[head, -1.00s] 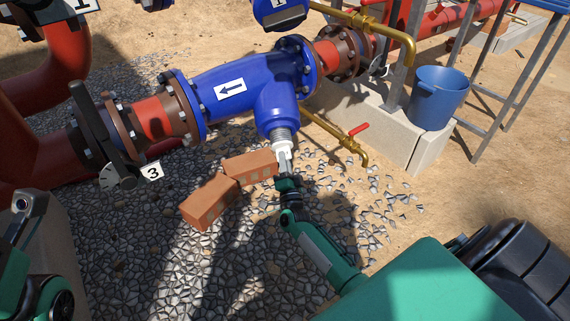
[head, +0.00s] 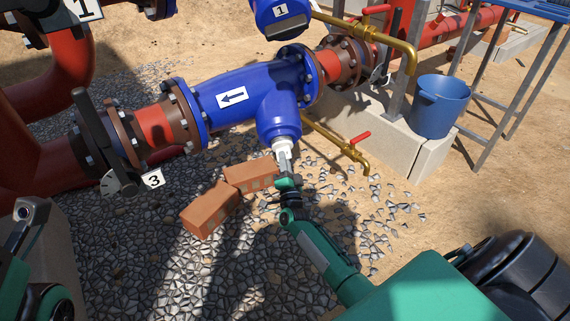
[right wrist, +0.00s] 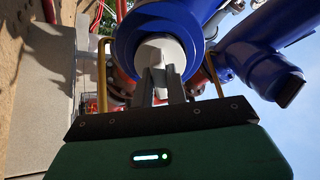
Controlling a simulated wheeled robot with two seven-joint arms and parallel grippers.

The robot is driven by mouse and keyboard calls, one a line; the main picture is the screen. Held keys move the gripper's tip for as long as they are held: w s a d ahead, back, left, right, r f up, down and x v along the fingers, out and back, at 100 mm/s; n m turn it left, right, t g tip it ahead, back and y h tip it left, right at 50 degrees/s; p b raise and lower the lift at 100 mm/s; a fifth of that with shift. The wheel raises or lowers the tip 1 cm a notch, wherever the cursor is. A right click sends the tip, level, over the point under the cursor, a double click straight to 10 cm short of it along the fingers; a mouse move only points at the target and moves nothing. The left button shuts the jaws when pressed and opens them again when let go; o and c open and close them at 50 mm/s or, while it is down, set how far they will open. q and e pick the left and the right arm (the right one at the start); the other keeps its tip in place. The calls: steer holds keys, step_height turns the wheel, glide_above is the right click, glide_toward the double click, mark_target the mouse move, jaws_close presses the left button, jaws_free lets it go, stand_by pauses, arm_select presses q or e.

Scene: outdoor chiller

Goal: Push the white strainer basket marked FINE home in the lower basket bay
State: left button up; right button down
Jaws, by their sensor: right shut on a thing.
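My right gripper (head: 285,160) is shut on the white end of the strainer basket (head: 283,145), just below the lower basket bay (head: 279,128) of the blue strainer body (head: 215,85). Only a short white part of the basket shows at the bay's mouth; the rest is hidden inside. In the right wrist view, the fingers (right wrist: 158,92) grip a white tab on the basket's round end (right wrist: 160,50), with the blue bay rim (right wrist: 124,47) around it. The FINE marking cannot be read. My left gripper is out of view; only part of my left arm shows.
Two bricks (head: 210,209) lie on the gravel left of my right gripper. A brass pipe with a red-handled valve (head: 345,150) runs close on the right. A blue bucket (head: 440,108) stands on a concrete plinth (head: 410,155). A valve tagged 3 (head: 118,181) is at left.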

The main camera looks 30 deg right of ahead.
steer(key=shift+x, duration=1)
steer(key=c, duration=0.9)
jaws_free()
steer(key=shift+o, duration=0.2)
steer(key=p+v, duration=0.1)
steer(key=v, duration=0.6)
